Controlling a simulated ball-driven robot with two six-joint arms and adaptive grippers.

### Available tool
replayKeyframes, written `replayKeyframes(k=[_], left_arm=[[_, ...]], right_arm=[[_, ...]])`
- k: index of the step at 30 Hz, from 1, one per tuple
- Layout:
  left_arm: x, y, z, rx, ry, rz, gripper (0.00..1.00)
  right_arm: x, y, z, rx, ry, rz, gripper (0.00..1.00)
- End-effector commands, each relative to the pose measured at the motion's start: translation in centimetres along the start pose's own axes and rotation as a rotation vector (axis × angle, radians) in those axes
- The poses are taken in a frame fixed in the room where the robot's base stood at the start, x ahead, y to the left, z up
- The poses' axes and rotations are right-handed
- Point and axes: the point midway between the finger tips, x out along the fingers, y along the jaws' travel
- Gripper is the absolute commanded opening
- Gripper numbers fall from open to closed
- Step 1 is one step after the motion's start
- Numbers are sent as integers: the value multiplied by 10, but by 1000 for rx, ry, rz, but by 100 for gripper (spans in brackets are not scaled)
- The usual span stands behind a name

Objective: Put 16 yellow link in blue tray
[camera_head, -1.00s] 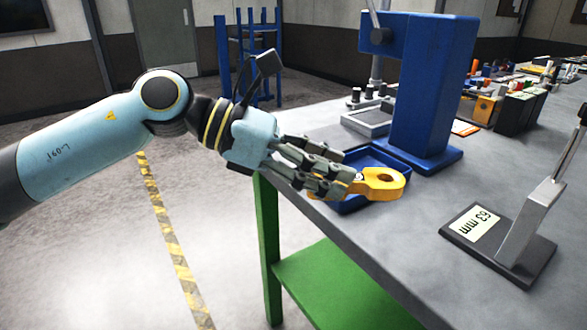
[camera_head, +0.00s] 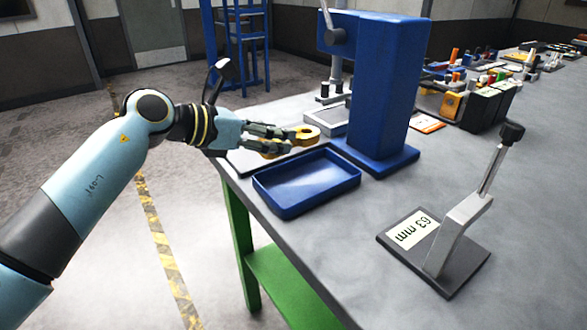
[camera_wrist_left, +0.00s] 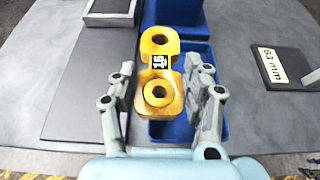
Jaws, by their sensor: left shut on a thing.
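The yellow link (camera_head: 306,133) is held in my left gripper (camera_head: 288,142) near the far left edge of the blue tray. In the left wrist view the link (camera_wrist_left: 159,48) shows two ring ends and a black label reading 16, between the two fingers (camera_wrist_left: 167,72). My left gripper is shut on it. The blue tray (camera_head: 308,184) lies on the table and looks empty in the head view. In the wrist view part of the tray (camera_wrist_left: 182,132) shows below and beside the link. My right gripper is not in view.
A tall blue press (camera_head: 383,90) stands just behind the tray. A lever stand marked 63 mm (camera_head: 436,245) is at the right. Many small parts crowd the far table. The table between tray and stand is clear.

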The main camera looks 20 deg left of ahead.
Motion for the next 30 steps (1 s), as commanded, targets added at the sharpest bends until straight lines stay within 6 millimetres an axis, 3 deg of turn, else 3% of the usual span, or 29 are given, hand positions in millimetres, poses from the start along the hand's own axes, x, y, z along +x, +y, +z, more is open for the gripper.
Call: replayKeyframes(k=[3, 9, 19, 30], left_arm=[[11, -25, -8, -3, -7, -1, 0], [21, -44, -18, 2, -6, 2, 0], [36, -45, -56, 2, -3, 1, 0], [38, -45, -59, 3, -5, 2, 0]], right_arm=[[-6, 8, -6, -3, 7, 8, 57], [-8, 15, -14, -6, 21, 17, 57], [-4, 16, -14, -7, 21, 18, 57], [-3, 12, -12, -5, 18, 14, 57]])
